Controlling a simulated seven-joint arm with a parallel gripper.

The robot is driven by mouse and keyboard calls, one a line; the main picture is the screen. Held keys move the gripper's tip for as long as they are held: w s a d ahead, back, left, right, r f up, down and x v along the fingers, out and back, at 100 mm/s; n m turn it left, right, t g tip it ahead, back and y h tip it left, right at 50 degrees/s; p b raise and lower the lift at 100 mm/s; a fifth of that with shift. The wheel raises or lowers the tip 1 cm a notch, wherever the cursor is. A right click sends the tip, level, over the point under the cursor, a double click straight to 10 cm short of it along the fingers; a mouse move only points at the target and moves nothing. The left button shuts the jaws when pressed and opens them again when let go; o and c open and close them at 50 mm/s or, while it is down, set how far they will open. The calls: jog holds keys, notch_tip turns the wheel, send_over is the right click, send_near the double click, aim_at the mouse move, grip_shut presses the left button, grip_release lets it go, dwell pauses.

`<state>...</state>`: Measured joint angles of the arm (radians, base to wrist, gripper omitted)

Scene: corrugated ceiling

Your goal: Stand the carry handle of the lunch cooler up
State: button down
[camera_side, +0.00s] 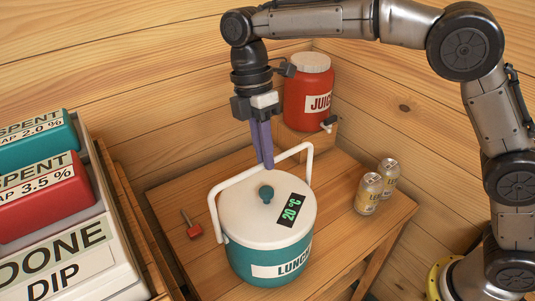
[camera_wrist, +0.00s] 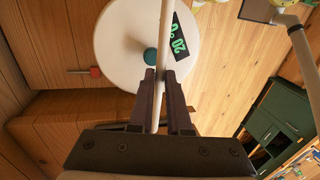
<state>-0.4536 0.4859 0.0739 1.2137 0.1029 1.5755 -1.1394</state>
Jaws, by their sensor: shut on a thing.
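The lunch cooler (camera_side: 262,262) stands on the wooden table, with a teal body, a white lid (camera_side: 245,212) and a teal knob. Its white carry handle (camera_side: 234,181) is raised above the lid and looks about upright; any slight tilt is hard to judge. My gripper (camera_side: 265,163) points down from above and is shut on the middle of the handle's crossbar. In the wrist view the handle (camera_wrist: 166,30) runs between the two fingers (camera_wrist: 162,82), across the lid (camera_wrist: 120,40) beside the knob. The fingers hide part of the bar.
A red juice jug (camera_side: 307,95) stands on a wooden block behind the cooler. Two cans (camera_side: 369,193) are at the right. A small red object (camera_side: 193,230) lies at the left. Red and teal boxes and a white DONE DIP bin (camera_side: 75,255) fill the far left.

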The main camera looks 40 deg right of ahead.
jog(key=c, duration=0.9)
grip_release()
jog(key=shift+w+f, duration=0.15)
jog(key=shift+f, duration=0.3)
jog(key=shift+o, duration=0.2)
jog(key=shift+r, duration=0.1)
jog(key=shift+r, duration=0.15)
jog(key=v, duration=0.7)
jog(key=shift+r, duration=0.1)
